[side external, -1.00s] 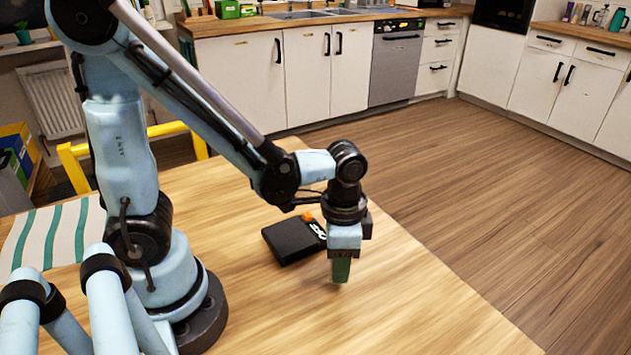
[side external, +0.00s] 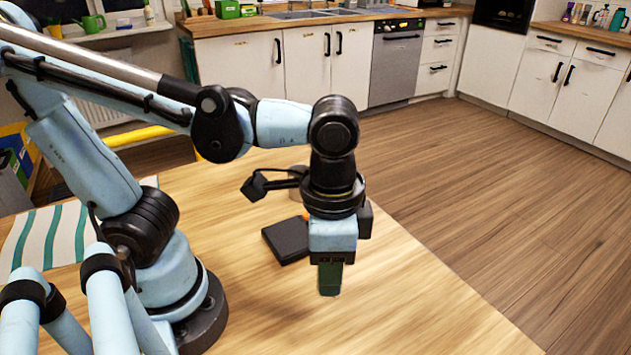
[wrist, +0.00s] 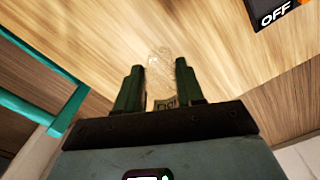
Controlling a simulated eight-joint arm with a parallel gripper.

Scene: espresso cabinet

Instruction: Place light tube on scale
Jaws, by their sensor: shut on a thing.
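My gripper (side external: 330,284) points down above the wooden table, in front of and right of the scale in the side view. The scale (side external: 285,241) is a flat black slab lying on the table. Its corner with OFF lettering shows at the top right of the wrist view (wrist: 273,12). The light tube (wrist: 159,72) is clear and see-through. It stands between my dark green fingers in the wrist view, gripped and apart from the scale. In the side view my fingers hide most of the tube, and I cannot tell its height above the table.
An orange spot shows beside my gripper at the scale. A striped cloth (side external: 48,232) lies at the table's left. The table's right edge is close, and the front table area (side external: 420,310) is clear.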

